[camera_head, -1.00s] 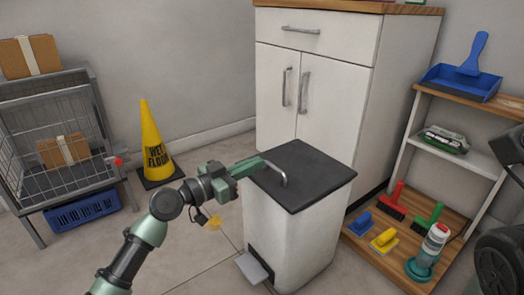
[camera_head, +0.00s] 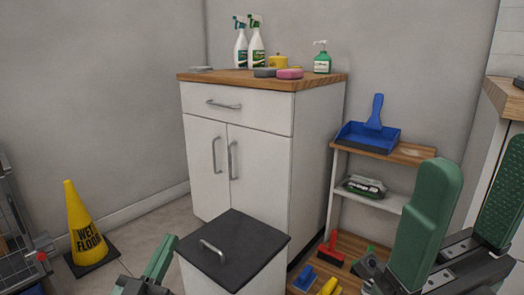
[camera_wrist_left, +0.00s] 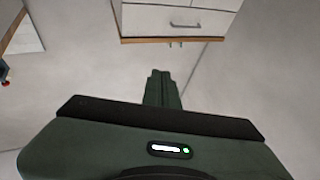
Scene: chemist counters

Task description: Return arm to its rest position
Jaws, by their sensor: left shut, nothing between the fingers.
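My left gripper (camera_head: 162,258) shows at the bottom of the head view, left of the white bin with a dark lid (camera_head: 234,252). Its green fingers are shut and empty, and appear apart from the lid's metal handle (camera_head: 212,250). In the left wrist view the closed fingers (camera_wrist_left: 162,88) point toward a white cabinet front at the top. My right gripper (camera_head: 476,165) is large and close at the right of the head view, its two green fingers spread apart with nothing between them. Most of the left arm is out of the picture.
A white cabinet (camera_head: 237,150) with spray bottles (camera_head: 248,45) and sponges on top stands behind the bin. A yellow wet-floor cone (camera_head: 82,225) and a wire cart (camera_head: 15,235) are at left. A shelf (camera_head: 415,153) with a blue dustpan (camera_head: 368,135) is at right.

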